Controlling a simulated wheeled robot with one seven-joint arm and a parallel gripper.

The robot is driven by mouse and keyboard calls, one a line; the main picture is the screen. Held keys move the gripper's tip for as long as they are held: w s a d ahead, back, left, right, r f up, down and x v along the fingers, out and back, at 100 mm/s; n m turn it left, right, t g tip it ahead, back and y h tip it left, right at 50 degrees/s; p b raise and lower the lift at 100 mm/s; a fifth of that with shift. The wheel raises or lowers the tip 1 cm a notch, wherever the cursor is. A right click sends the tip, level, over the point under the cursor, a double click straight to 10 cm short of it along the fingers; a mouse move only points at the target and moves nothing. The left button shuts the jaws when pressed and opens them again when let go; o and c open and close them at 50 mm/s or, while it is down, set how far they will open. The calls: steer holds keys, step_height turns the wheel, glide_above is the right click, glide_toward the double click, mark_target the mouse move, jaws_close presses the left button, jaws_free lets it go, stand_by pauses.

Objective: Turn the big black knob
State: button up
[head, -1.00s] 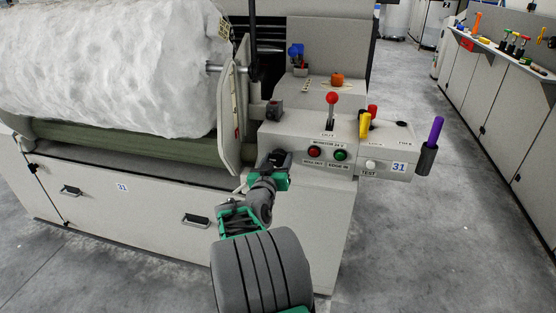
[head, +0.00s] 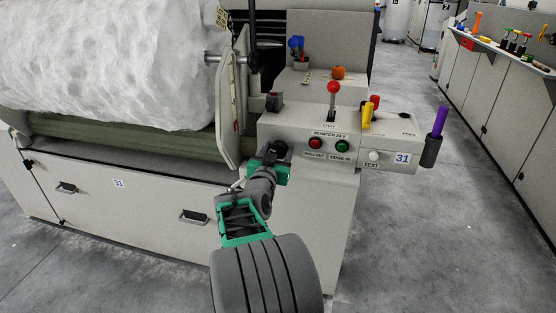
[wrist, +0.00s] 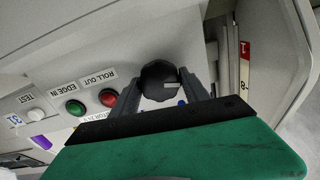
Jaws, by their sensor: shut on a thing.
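The big black knob (wrist: 159,74) sits on the front face of the machine's grey control box, with scalloped edges and a pale mark on its face. My gripper (wrist: 164,86) has one finger on each side of it and is shut on it. In the head view my gripper (head: 274,155) is at the left end of the box front, left of the red button. The knob is mostly hidden there by the fingers.
A red button (head: 316,143) and green button (head: 342,147) are just right of the knob. A red-topped lever (head: 333,88) stands above them. A side plate (head: 229,110) and a large white fibre roll (head: 110,65) are at left.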

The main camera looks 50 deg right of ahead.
steer(key=m+b, duration=0.1)
steer(key=b, duration=0.1)
steer(key=m+b, duration=0.2)
steer(key=b, duration=0.1)
steer(key=shift+f+m, duration=0.3)
steer(key=shift+r+m+b, duration=0.15)
steer(key=shift+m+b, duration=0.35)
steer(key=shift+b, duration=0.4)
steer(key=shift+r, duration=0.1)
steer(key=o, duration=1.4)
steer(key=shift+c, duration=0.2)
steer(key=p+v, duration=0.1)
steer(key=v, duration=0.6)
steer(key=shift+s+a, duration=0.2)
steer(key=shift+a, duration=0.15)
steer(key=shift+w+a, duration=0.1)
